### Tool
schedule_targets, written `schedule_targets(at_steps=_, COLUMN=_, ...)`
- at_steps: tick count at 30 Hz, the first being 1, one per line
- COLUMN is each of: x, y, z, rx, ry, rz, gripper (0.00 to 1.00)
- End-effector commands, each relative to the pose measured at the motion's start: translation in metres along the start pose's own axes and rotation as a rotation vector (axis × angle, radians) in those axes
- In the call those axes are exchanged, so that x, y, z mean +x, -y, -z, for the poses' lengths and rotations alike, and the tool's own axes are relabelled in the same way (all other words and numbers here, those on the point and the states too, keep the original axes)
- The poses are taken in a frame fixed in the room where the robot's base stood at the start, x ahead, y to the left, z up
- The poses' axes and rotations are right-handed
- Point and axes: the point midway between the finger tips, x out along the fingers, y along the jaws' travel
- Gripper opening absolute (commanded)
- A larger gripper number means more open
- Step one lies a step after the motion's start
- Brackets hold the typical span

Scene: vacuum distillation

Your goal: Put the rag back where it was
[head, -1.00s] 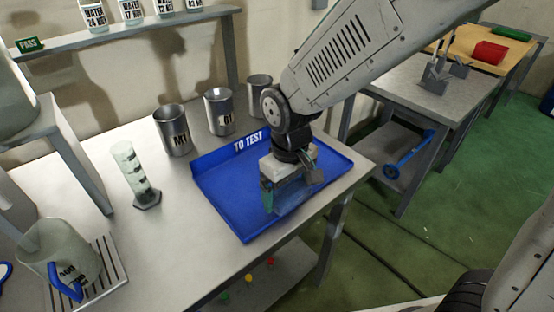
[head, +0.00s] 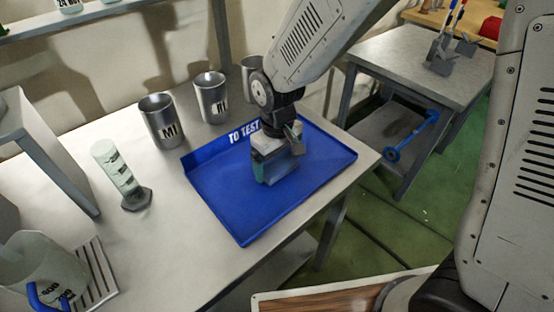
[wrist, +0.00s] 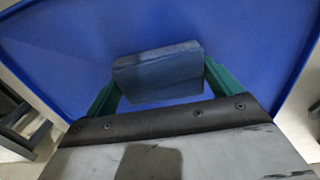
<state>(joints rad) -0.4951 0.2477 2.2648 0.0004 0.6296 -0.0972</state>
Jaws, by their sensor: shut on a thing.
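My gripper (head: 272,178) points down over the blue "TO TEST" tray (head: 240,218) on the bench. In the wrist view its two green fingers stand at either side of a folded dark blue-grey cloth block, the rag (wrist: 158,74), and are shut on it. The rag lies against the blue of the tray in that view. Whether it touches the tray floor or hangs just above it, I cannot tell. In the head view my gripper mostly hides the rag.
Metal cups marked M1 (head: 162,122) and R1 (head: 211,98), and a third cup (head: 252,70), stand behind the tray. A glass cylinder (head: 122,176) stands left of it, and a large beaker (head: 40,268) at the front left. The rest of the tray looks empty.

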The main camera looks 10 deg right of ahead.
Motion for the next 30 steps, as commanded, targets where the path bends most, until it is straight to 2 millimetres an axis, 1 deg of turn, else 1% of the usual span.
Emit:
schedule_targets(at_steps=8, x=0.003, y=0.001, z=0.0, rx=-0.002, ry=0.0, rz=0.0, gripper=0.69)
schedule_targets(at_steps=9, x=0.003, y=0.001, z=0.001, rx=-0.002, ry=-0.001, rz=0.0, gripper=1.0)
schedule_targets(at_steps=16, x=0.002, y=0.001, z=0.001, rx=-0.002, ry=-0.001, rz=0.0, gripper=1.0)
schedule_targets(at_steps=19, x=-0.004, y=0.001, z=0.001, rx=-0.002, ry=-0.002, rz=0.0, gripper=1.0)
schedule_targets(at_steps=23, x=-0.023, y=0.001, z=0.001, rx=-0.002, ry=-0.005, rz=0.0, gripper=1.0)
schedule_targets(at_steps=30, x=-0.076, y=0.001, z=0.001, rx=-0.002, ry=-0.006, rz=-0.001, gripper=1.0)
